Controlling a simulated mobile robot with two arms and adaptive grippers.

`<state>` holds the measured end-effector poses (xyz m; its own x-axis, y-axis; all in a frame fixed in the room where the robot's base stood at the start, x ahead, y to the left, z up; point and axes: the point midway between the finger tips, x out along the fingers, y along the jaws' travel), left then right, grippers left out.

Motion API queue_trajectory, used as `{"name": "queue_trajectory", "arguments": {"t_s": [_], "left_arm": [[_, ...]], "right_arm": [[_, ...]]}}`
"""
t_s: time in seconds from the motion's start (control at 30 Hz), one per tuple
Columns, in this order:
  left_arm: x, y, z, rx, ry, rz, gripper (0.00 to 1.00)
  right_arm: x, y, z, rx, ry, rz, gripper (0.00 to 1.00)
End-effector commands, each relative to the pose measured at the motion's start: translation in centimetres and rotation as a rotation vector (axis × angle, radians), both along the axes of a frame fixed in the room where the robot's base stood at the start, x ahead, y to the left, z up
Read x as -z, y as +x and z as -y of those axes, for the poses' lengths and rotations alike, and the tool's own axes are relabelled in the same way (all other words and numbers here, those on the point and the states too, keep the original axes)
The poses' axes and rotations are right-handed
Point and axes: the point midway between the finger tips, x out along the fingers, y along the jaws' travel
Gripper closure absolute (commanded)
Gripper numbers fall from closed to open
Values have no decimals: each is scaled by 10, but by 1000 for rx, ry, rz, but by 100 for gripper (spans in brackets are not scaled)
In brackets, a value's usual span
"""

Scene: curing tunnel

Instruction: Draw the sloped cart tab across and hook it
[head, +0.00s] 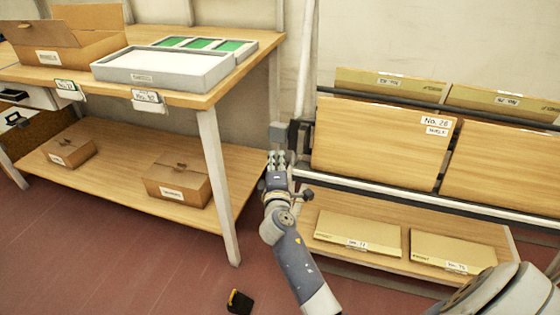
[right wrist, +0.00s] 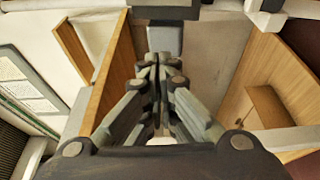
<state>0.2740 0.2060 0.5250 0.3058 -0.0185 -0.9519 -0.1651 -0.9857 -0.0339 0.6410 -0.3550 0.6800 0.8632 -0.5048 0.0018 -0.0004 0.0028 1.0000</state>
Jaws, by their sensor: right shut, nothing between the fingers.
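The sloped cart stands at the right in the head view, with a wooden panel (head: 375,143) labelled No. 26 leaning on it. At its left end is a small dark fitting (head: 295,133), beside a grey block (head: 281,131). I cannot tell which of these is the tab. My right gripper (head: 277,158) is just below the grey block, shut and empty. In the right wrist view its fingers (right wrist: 158,62) are together, with a grey piece (right wrist: 166,40) just beyond them. Contact cannot be made out. My left gripper is not in view.
A wooden table (head: 190,97) with a grey tray (head: 165,80) stands at the left, its leg (head: 218,185) near my right arm. Boxes (head: 178,180) lie on its lower shelf. The cart's lower shelf (head: 345,259) holds flat cartons. A small black object (head: 239,301) lies on the floor.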

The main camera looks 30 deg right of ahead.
Motion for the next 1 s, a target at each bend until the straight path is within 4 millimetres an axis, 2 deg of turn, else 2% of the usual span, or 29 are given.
{"name": "queue_trajectory", "arguments": {"t_s": [0.4, 0.43, 0.5, 0.7, 1.0], "left_arm": [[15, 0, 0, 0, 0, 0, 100], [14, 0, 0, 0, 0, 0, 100], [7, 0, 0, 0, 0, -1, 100], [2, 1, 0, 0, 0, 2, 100], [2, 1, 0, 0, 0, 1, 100]], "right_arm": [[1, 69, 41, 0, 1, 1, 100], [0, 71, 44, 1, 1, 1, 100], [-1, 57, 51, 0, -1, -3, 100], [0, 41, 64, -1, 2, -1, 100], [0, 38, 66, -1, 2, 0, 100]]}}
